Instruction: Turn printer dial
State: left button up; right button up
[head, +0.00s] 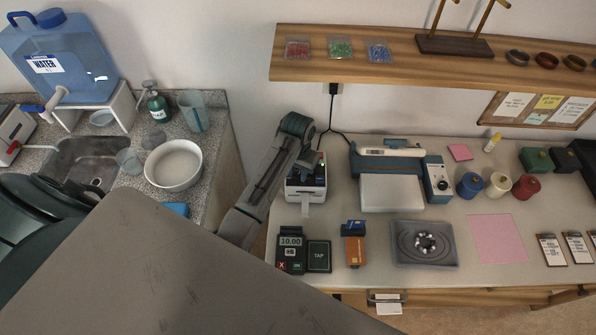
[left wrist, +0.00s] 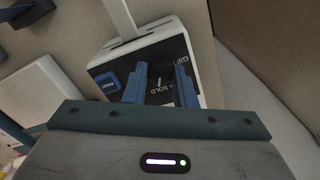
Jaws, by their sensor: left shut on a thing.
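The label printer (head: 294,192) stands at the back left of the worktable, white-sided with a paper strip (head: 306,204) coming out of its front. In the left wrist view its black panel (left wrist: 110,70) shows a blue PRINT button (left wrist: 107,85) and the words GIFT and SOLD around the dial (left wrist: 160,80). My left gripper (left wrist: 160,84) is above the panel, its two blue fingers on either side of the dial and shut on it. The fingers hide part of the dial and lettering. In the head view my left arm hides part of the printer. My right gripper is not in view.
A blue-and-white machine (head: 392,190) stands right of the printer. A card terminal (head: 291,250), a TAP pad (head: 319,256) and a grey tray (head: 425,258) lie in front. A wooden shelf (head: 400,72) hangs above. A sink counter (head: 212,140) is at left.

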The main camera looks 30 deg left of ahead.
pick_arm(q)
jog(key=shift+m, duration=0.4)
jog(key=o, duration=1)
